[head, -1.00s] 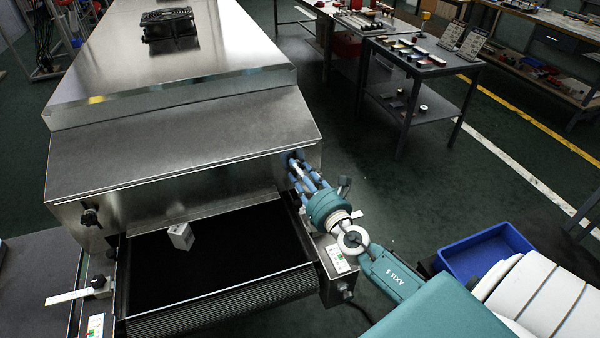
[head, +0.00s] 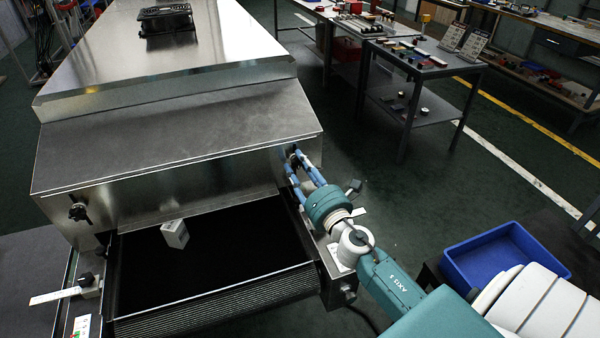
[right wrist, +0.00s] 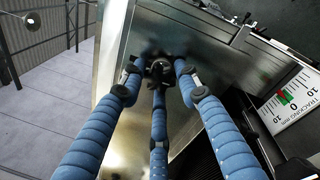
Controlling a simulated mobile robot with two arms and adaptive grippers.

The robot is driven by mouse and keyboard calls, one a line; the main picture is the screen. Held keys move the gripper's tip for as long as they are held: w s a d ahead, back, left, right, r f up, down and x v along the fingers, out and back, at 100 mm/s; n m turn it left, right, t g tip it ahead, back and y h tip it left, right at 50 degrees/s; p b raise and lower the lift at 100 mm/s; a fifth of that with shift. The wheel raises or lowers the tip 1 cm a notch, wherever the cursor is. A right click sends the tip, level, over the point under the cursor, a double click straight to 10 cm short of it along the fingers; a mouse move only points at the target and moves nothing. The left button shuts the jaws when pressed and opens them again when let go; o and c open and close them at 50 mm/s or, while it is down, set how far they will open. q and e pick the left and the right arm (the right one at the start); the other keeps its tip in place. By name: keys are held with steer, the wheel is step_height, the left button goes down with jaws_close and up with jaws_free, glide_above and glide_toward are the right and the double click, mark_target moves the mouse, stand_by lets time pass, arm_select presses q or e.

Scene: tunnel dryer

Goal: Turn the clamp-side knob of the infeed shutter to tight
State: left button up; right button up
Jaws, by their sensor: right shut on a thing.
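The infeed shutter is the steel front panel (head: 190,187) under the dryer's sloping hood, with a black knob near each end. The left-hand knob (head: 78,212) stands free. My right gripper (head: 294,160) has its blue fingers closed around the right-hand knob, which is mostly hidden in the head view. In the right wrist view three blue fingers (right wrist: 160,75) surround this dark knob (right wrist: 159,68) against the steel face. I cannot tell its turn angle or whether it is tight. My left gripper is not in view.
A black belt (head: 220,250) with a white block (head: 174,234) runs below the shutter. A white lever (head: 55,296) sits at its left side. A tracking scale (right wrist: 292,102) is close to my right fingers. A blue bin (head: 505,255) stands at right.

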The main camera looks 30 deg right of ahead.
steer(key=m+b, duration=0.1)
steer(key=m, duration=0.1)
steer(key=m+b, duration=0.1)
steer(key=m, duration=0.2)
steer(key=shift+a+f+h, duration=0.15)
steer(key=shift+f+h, duration=0.05)
steer(key=shift+h, duration=0.2)
steer(key=m, duration=0.3)
steer(key=shift+r, duration=0.1)
steer(key=m+h, duration=0.1)
steer(key=m, duration=0.2)
steer(key=shift+b, duration=0.35)
steer(key=m, duration=0.4)
steer(key=shift+r+h, duration=0.15)
steer(key=shift+h, duration=0.15)
steer(key=m+h+p, duration=0.1)
steer(key=m, duration=0.4)
steer(key=shift+r+m+p, duration=0.1)
steer(key=shift+m+p, duration=0.25)
steer(key=shift+m, duration=0.05)
steer(key=shift+w+m, duration=0.1)
steer(key=shift+m, duration=0.2)
